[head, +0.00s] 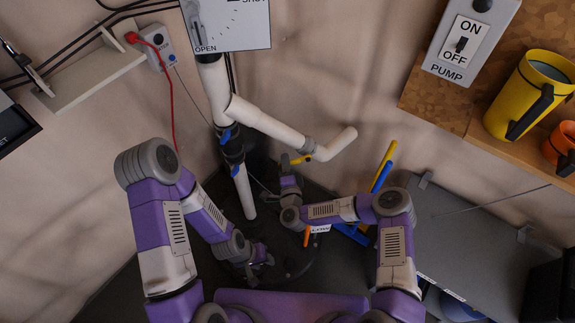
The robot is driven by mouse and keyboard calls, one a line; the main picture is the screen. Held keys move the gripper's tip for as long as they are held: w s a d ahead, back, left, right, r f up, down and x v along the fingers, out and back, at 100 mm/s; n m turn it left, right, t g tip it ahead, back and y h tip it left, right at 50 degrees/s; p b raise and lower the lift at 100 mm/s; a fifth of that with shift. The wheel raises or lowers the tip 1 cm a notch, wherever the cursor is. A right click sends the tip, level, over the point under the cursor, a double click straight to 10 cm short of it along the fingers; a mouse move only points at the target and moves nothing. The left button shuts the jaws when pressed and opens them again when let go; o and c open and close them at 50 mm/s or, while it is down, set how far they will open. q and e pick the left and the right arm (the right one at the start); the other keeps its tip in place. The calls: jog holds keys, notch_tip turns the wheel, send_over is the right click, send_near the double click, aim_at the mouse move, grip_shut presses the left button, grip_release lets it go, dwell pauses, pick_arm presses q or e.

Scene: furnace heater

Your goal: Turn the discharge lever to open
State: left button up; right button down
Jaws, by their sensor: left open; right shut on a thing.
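My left gripper (262,258) is low in the middle, open and empty, apart from the pipe and lever.
The white pipe (265,122) slopes from a vertical pipe with blue valve handles (225,136). An OPEN/SHUT panel (236,24) is above. A pump switch (461,44) and wooden shelf with a yellow mug (527,95) are upper right. Blue and yellow bars (382,175) stand right of my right gripper.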

jog(key=shift+r, duration=0.1)
jog(key=shift+a, duration=0.1)
dwell(0.3)
jog(key=c, duration=1)
grip_release()
jog(key=shift+s, duration=0.1)
jog(key=s+d+p, duration=0.1)
jog(key=s+p, duration=0.1)
jog(key=s, duration=0.5)
jog(key=shift+s+d, duration=0.15)
jog(key=shift+d, duration=0.05)
